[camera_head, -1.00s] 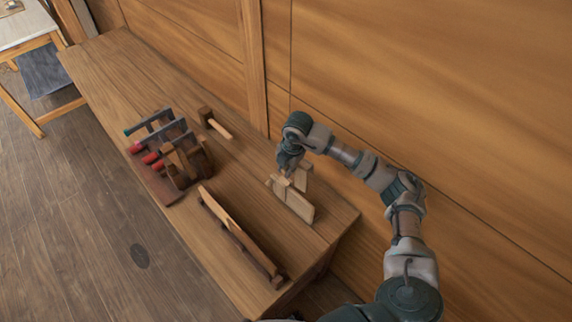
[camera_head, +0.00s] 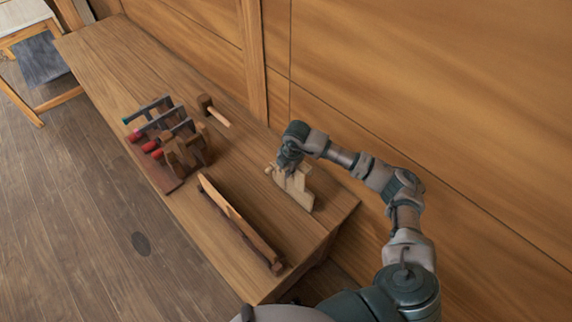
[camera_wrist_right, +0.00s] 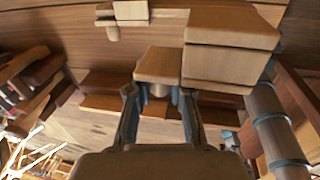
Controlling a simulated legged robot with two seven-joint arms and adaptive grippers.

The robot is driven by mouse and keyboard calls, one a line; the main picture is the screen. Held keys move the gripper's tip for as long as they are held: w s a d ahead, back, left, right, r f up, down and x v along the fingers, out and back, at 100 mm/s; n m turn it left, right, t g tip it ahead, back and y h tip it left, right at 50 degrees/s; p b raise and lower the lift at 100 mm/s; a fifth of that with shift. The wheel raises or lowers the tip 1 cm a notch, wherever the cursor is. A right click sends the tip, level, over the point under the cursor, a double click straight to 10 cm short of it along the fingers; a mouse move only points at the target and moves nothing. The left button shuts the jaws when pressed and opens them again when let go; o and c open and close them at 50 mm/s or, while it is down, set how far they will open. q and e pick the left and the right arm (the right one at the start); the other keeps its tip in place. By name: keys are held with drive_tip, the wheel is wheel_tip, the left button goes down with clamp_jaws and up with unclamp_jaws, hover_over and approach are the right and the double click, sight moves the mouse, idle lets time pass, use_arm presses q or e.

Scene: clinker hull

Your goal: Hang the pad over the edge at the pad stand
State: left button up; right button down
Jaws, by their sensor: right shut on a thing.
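The pad (camera_head: 296,188) is a pale wooden piece with a flat slab side, at the right part of the bench in the head view. My right gripper (camera_head: 288,164) is above it and shut on its top part. In the right wrist view, the fingers of my gripper (camera_wrist_right: 160,103) close on a small pale block of the pad (camera_wrist_right: 160,66), with a larger block beside it. I cannot tell whether the pad touches the bench. The pad stand seems to be the long upright board (camera_head: 238,222) near the bench's front edge, left of the pad. My left gripper is out of view.
Several clamps (camera_head: 165,130) with red and teal ends stand in a wooden rack (camera_head: 160,172) on the bench (camera_head: 100,62). A mallet (camera_head: 213,110) lies behind them. A wooden wall (camera_head: 420,90) rises behind the bench. The bench between board and pad is clear.

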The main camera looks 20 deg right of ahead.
wheel_tip(320, 180, down, 11)
drive_tip(key=b, duration=0.6)
drive_tip(key=shift+b, duration=0.35)
drive_tip(key=shift+f, duration=0.1)
drive_tip(key=c, duration=1)
unclamp_jaws()
drive_tip(key=r, duration=0.4)
drive_tip(key=s+r, duration=0.1)
drive_tip(key=r, duration=0.2)
drive_tip(key=s+d+r, duration=0.1)
drive_tip(key=r, duration=0.3)
drive_tip(key=shift+r, duration=0.3)
